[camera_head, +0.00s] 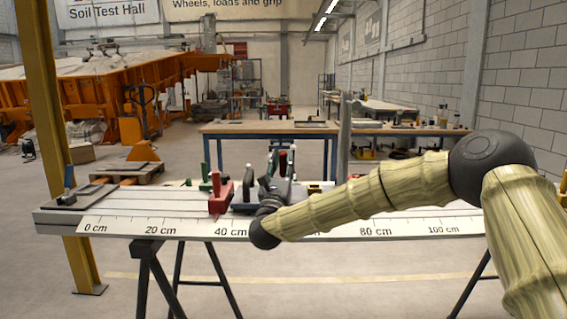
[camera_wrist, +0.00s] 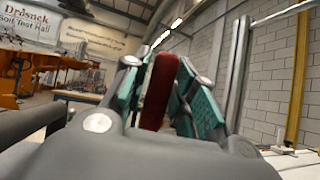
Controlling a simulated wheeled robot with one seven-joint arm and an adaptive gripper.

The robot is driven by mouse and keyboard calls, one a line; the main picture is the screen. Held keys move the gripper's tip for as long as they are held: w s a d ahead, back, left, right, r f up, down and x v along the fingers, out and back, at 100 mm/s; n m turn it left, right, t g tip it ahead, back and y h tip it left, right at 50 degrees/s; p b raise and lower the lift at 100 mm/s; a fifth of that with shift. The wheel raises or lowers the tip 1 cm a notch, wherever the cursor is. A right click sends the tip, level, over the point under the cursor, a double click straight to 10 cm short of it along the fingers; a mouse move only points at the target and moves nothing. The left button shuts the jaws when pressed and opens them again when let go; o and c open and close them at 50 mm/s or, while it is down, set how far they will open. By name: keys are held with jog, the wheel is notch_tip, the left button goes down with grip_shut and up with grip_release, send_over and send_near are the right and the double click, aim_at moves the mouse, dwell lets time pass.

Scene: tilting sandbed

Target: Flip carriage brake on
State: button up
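A red upright handle (camera_wrist: 160,88) stands between the two fingers of my gripper (camera_wrist: 165,90) in the wrist view. In the head view its small red tip (camera_head: 283,161) shows between the fingers, above the rail bench. My gripper (camera_head: 281,163) points up around it with teal-padded fingers. A narrow gap shows beside the handle at the left finger, so the gripper looks open around it. The handle's lower part and the carriage under it are hidden by my wrist. I cannot tell the brake's position.
A red block (camera_head: 221,199) and a dark clamp-like part (camera_head: 247,188) stand just left of my gripper on the scaled rail bench (camera_head: 130,223). A green-handled part (camera_head: 205,172) is behind them. A dark plate with a blue lever (camera_head: 69,178) sits at the left end. The right stretch is largely clear.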

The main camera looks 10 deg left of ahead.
jog(key=shift+o, duration=0.8)
jog(key=shift+d, duration=0.1)
jog(key=shift+f, duration=0.1)
jog(key=v, duration=1.2)
